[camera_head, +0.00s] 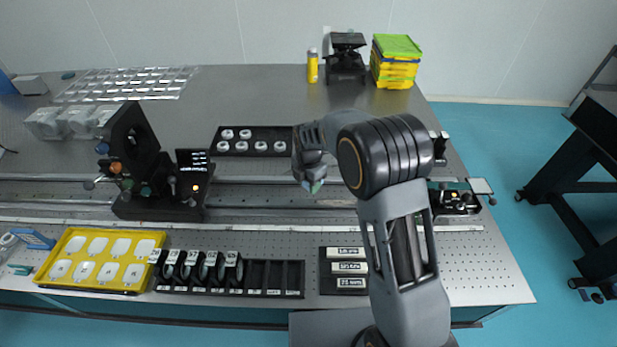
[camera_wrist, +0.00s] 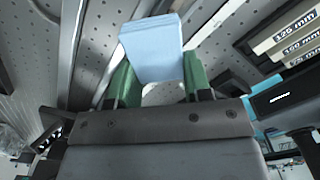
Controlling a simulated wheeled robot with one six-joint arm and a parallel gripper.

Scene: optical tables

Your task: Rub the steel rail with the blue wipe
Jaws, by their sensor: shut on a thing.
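My gripper (camera_head: 313,185) is over the middle of the table, above the long steel rail (camera_head: 270,221) that runs left to right. In the wrist view my gripper (camera_wrist: 160,80) has two green fingers shut on the folded light-blue wipe (camera_wrist: 152,45), which sticks out past the fingertips. In the head view the wipe is mostly hidden by my gripper. In the wrist view bright rail strips (camera_wrist: 72,50) run past the wipe on either side. I cannot tell whether the wipe touches the rail.
A dark optical mount (camera_head: 135,160) stands on the rail at left, and a small carriage (camera_head: 455,202) at right. A black tray (camera_head: 250,141) with white rings lies behind. A yellow tray (camera_head: 60,277), lens rack (camera_head: 268,277) and labelled block rack (camera_head: 344,285) line the front.

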